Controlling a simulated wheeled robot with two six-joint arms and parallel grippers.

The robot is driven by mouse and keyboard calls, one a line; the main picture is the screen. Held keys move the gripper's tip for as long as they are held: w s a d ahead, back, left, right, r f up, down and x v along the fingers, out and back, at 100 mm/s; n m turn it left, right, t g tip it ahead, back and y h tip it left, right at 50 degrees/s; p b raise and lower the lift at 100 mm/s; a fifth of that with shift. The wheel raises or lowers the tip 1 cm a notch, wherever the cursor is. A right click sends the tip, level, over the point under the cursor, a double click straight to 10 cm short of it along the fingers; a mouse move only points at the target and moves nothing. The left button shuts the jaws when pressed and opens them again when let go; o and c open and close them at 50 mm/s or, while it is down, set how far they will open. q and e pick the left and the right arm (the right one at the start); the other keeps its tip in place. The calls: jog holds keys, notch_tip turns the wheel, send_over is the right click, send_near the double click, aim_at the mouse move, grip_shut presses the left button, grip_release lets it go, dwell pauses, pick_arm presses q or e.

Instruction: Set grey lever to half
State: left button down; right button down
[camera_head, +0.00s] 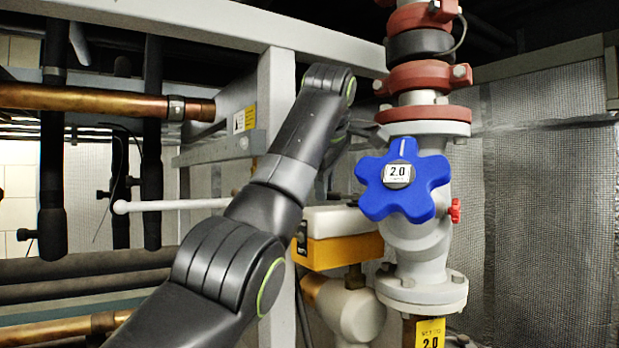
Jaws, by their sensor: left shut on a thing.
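A pale grey lever (170,204) with a ball-shaped end runs level from the left and passes behind my left arm. A yellow box with a white top (340,222) is right of the arm at about the lever's height. My left gripper (345,135) is beyond the bent wrist, left of the blue star-shaped handwheel (403,179). It is mostly hidden by my own arm. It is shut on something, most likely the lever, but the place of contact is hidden. My right gripper is not in view.
The grey valve body (420,237) carries the handwheel, with a small red knob (455,210) beside it and reddish flanges above. A copper pipe (100,100), dark pipes and a grey frame post (277,100) crowd the left. A mesh panel (550,210) closes the right.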

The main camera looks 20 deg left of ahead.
pick_arm(q)
jog(key=c, duration=1.4)
grip_release()
jog(key=p+v, duration=0.2)
jog(key=v, duration=1.5)
jog(key=shift+s+r, duration=0.1)
jog(key=shift+s, duration=0.05)
